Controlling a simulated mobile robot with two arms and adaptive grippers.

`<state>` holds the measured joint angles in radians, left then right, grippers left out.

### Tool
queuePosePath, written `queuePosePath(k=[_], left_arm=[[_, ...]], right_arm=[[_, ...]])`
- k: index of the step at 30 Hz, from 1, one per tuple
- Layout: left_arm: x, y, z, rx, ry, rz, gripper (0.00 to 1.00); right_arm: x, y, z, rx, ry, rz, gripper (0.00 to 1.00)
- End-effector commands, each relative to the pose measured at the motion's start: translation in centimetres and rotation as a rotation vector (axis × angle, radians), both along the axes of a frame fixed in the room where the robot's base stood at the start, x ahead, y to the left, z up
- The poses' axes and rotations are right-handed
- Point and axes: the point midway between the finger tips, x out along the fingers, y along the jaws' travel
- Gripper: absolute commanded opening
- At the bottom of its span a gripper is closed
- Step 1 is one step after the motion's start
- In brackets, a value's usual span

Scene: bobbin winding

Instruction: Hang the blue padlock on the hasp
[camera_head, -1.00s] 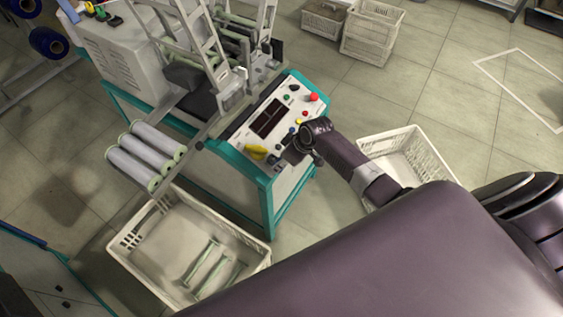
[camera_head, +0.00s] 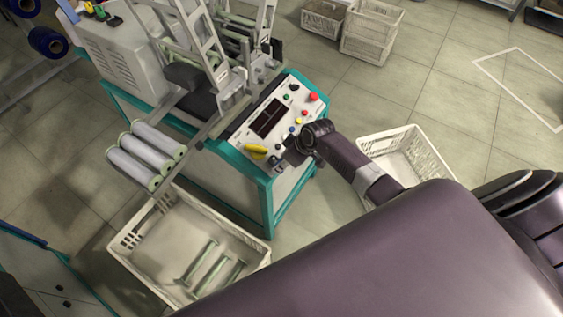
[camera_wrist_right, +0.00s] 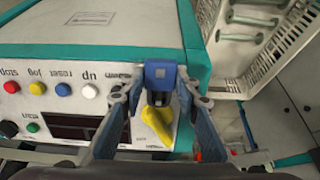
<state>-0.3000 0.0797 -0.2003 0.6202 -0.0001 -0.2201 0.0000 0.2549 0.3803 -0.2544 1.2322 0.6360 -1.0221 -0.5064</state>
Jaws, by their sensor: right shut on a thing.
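The blue padlock (camera_wrist_right: 160,72) is between the fingertips of my right gripper (camera_wrist_right: 160,88), which is shut on it, in the right wrist view. A grey metal part shows just below the padlock body; whether it is the shackle or part of the hasp I cannot tell. A yellow lever-like piece (camera_wrist_right: 158,125), possibly the hasp or a switch handle, lies right behind it on the control panel. In the head view the yellow piece (camera_head: 257,149) is at the panel's lower-left corner, with my right gripper (camera_head: 286,158) just right of it. My left gripper is not in view.
The white control panel (camera_head: 288,112) has a red knob (camera_head: 313,97), several coloured buttons and a dark display. Its teal frame edge (camera_head: 240,158) runs close by. A white crate with rods (camera_head: 252,240) stands below; another crate (camera_head: 432,155) stands right.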

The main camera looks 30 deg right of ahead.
Motion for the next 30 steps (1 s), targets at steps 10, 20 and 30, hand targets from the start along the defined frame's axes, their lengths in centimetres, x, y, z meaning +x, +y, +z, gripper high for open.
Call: queuePosePath(k=[10,20,30], left_arm=[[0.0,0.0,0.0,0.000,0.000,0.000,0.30],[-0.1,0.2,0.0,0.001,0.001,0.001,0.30],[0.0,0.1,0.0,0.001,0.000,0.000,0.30]], right_arm=[[-0.4,-0.1,-0.3,-0.003,0.010,0.000,0.48],[-0.3,-0.1,-0.1,-0.002,0.006,-0.001,0.50],[-1.7,-1.1,3.6,-0.005,0.003,0.001,0.50]])
